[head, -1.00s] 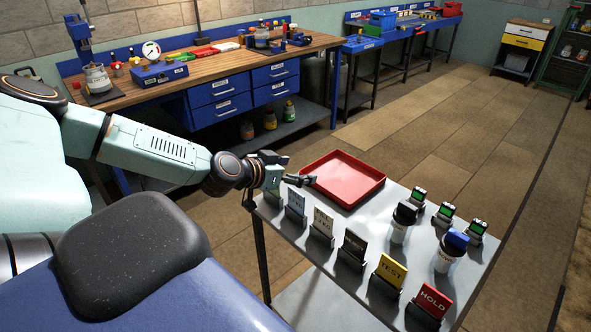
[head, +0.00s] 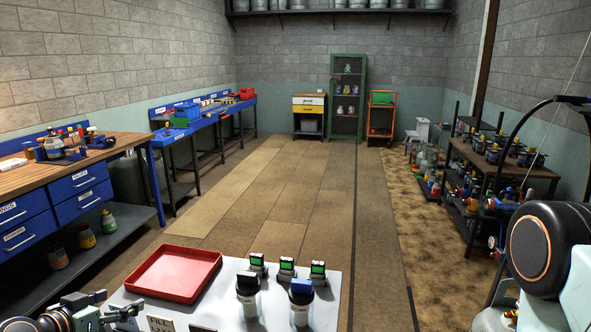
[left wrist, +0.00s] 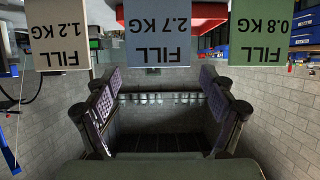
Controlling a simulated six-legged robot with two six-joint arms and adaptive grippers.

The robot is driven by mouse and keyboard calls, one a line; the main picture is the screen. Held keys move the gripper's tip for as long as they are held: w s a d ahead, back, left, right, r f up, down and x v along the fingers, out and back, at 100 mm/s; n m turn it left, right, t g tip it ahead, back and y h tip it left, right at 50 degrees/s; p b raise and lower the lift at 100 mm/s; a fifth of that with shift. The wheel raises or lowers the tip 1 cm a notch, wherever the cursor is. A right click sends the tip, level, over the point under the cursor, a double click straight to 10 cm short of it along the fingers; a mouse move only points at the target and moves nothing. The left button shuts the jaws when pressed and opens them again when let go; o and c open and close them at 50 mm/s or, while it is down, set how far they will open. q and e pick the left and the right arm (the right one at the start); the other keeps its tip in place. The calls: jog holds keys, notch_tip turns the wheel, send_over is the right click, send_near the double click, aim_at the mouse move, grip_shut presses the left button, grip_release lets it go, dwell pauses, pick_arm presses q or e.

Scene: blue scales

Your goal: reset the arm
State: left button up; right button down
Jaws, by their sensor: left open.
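My left gripper (head: 122,312) is at the lower left edge of the head view, by the near left corner of the grey table (head: 334,285). In the left wrist view its two fingers (left wrist: 165,105) are spread wide with nothing between them. Three upside-down cards show beyond the fingers there: white FILL 1.2 KG (left wrist: 58,35), blue FILL 2.7 KG (left wrist: 157,35) and green FILL 0.8 KG (left wrist: 257,35). My right arm's joint (head: 530,250) fills the lower right of the head view; its gripper is out of view.
A red tray (head: 128,285) lies on the table. Jars with a black lid (head: 248,300) and a blue lid (head: 301,308) stand right of it, with three green-screened devices (head: 287,268) behind. A workbench (head: 60,185) is left; a loaded shelf (head: 500,175) is right. The floor (head: 290,200) between is clear.

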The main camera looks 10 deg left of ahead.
pick_arm(q)
jog(key=shift+f+b, duration=1.05)
jog(key=shift+f, duration=0.35)
jog(key=shift+r, duration=0.3)
notch_tip(320, 180, up, 8)
jog(key=p, duration=0.8)
notch_tip(320, 180, down, 9)
jog(key=b, duration=0.8)
notch_tip(320, 180, up, 6)
jog(key=p, duration=0.5)
jog(key=shift+r+p, duration=0.2)
jog(key=shift+p, duration=0.2)
